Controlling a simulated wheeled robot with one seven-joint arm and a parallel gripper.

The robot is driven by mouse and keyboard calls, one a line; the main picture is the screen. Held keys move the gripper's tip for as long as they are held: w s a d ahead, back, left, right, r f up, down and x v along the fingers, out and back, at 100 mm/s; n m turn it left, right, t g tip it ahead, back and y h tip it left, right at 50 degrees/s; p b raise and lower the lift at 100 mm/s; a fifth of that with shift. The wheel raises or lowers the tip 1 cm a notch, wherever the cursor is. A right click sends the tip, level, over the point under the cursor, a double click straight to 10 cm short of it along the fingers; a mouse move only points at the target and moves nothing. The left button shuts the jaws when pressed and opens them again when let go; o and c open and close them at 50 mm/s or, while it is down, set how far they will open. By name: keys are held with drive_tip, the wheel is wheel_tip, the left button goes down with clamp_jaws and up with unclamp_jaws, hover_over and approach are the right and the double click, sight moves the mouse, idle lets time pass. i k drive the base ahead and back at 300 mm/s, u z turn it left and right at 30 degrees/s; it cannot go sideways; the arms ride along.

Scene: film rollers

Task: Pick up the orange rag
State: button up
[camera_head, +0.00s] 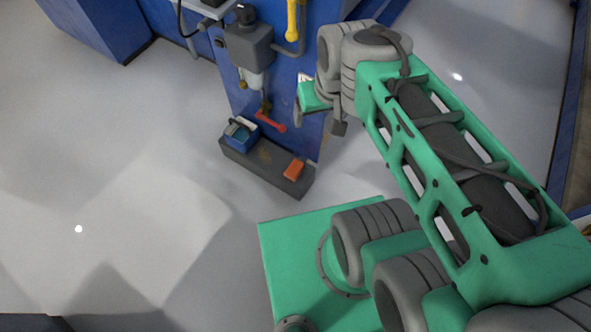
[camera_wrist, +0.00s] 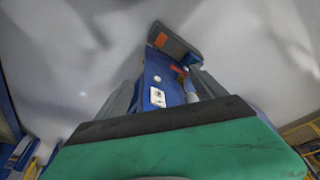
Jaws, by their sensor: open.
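The orange rag (camera_head: 294,169) lies on the right part of a dark grey ledge (camera_head: 262,172) at the foot of the blue machine. It also shows small in the wrist view (camera_wrist: 161,39), near the far end of the ledge. My gripper (camera_head: 318,122) is above and to the right of the rag in the head view, in front of the blue panel, and clear of the rag. In the wrist view my gripper (camera_wrist: 164,92) has its grey fingers spread apart with nothing held between them. My wrist hides part of the gripper in the head view.
A blue box (camera_head: 240,134) stands on the left part of the ledge. The pale floor (camera_head: 120,200) left of the ledge is clear.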

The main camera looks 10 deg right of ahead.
sight(293, 172)
drive_tip(key=k, duration=0.5)
drive_tip(key=u, duration=0.6)
drive_tip(key=i, duration=0.95)
drive_tip(key=u, duration=0.2)
